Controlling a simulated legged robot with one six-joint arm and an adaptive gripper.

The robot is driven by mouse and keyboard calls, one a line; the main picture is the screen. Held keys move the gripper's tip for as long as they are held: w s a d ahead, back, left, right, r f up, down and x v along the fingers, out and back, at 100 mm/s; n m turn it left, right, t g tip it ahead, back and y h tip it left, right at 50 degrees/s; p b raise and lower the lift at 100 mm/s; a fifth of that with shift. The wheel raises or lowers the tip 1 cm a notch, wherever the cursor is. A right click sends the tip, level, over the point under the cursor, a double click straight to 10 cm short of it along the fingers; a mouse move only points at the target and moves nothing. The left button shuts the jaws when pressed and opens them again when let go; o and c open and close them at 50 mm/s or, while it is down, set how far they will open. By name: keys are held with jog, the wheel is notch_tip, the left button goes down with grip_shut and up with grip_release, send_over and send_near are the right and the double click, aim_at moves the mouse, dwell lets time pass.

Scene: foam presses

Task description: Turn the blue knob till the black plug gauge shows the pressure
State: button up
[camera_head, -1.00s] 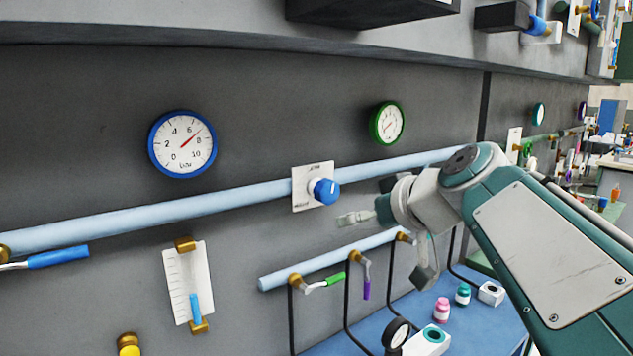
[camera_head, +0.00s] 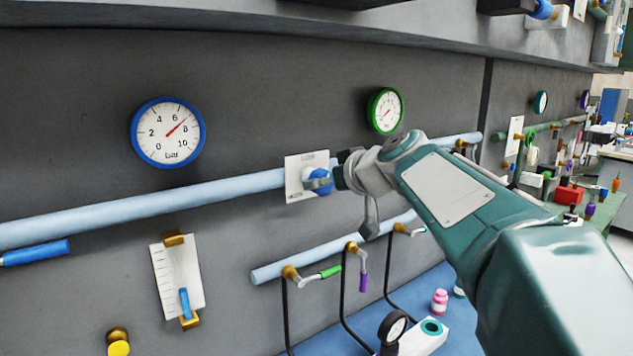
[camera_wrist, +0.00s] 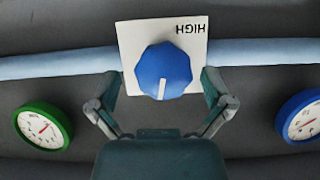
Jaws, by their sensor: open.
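The blue knob (camera_head: 321,182) sits on a white plate (camera_head: 293,180) on the light blue pipe and is partly covered by my gripper (camera_head: 327,182). In the wrist view the blue knob (camera_wrist: 152,68) has a white mark pointing down in the picture, and the plate reads HIGH upside down. My open gripper (camera_wrist: 160,88) has one finger on each side of the knob; I cannot tell whether they touch it. A black-rimmed gauge (camera_head: 394,326), perhaps the plug gauge, stands low by the bench; its reading is too small to tell.
A blue-rimmed gauge (camera_head: 167,132) has its needle between 6 and 8. A green-rimmed gauge (camera_head: 385,111) hangs right of the knob. Below are a lower pipe (camera_head: 320,256) with several valve levers, and a white block (camera_head: 428,338) with a teal-ringed hole on the blue bench.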

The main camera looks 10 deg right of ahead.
jog(key=shift+w+a+f, duration=0.15)
jog(key=shift+w+a, duration=0.15)
jog(key=shift+a, duration=0.05)
jog(key=c, duration=1.1)
jog(key=shift+c, duration=0.2)
